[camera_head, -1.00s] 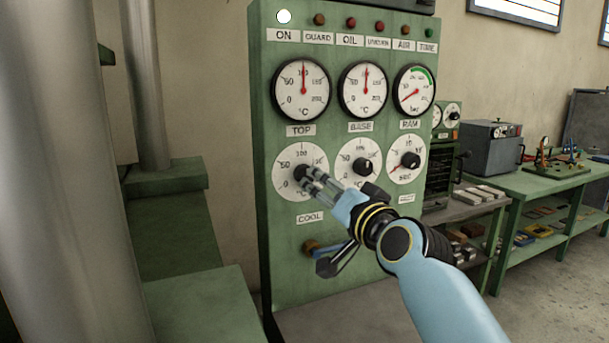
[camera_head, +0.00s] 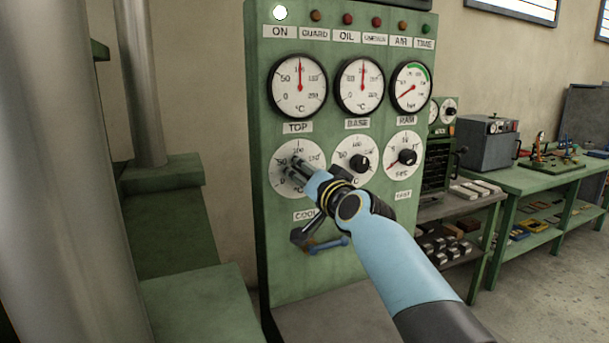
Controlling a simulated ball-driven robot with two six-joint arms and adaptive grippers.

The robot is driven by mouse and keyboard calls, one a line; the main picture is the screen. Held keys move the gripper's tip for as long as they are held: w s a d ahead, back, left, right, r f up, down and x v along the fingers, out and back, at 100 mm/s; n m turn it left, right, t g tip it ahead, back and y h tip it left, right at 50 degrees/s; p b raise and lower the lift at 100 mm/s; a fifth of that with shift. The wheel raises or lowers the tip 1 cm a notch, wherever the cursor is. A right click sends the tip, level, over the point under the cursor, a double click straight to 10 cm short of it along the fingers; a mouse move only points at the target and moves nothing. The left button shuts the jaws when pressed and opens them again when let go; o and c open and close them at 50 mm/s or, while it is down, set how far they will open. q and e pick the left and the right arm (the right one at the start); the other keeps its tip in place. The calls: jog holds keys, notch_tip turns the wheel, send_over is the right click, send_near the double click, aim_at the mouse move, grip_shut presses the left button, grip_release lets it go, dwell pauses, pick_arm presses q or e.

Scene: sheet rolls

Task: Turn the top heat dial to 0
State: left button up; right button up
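The top heat dial (camera_head: 310,186) is a round white face with a scale, under the TOP label on the green panel. Its black knob is hidden by the fingers of my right gripper (camera_head: 290,166). The fingers are at the middle of this face, reaching in from the lower right. Whether they are closed on the knob or only around it cannot be made out. The knob's pointer is hidden, so its setting does not show. The top gauge (camera_head: 297,100) above has its red needle near 100. My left gripper is not in view.
The base dial (camera_head: 347,148) and ram dial (camera_head: 403,140) sit close on the right. A blue lever (camera_head: 334,243) is below the COOL label, near my wrist. A grey column (camera_head: 60,200) stands at the left. A green workbench (camera_head: 550,180) is at the right.

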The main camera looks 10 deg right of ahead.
jog(key=c, duration=0.7)
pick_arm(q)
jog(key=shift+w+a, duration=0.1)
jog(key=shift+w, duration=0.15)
pick_arm(e)
jog(key=shift+c, duration=0.2)
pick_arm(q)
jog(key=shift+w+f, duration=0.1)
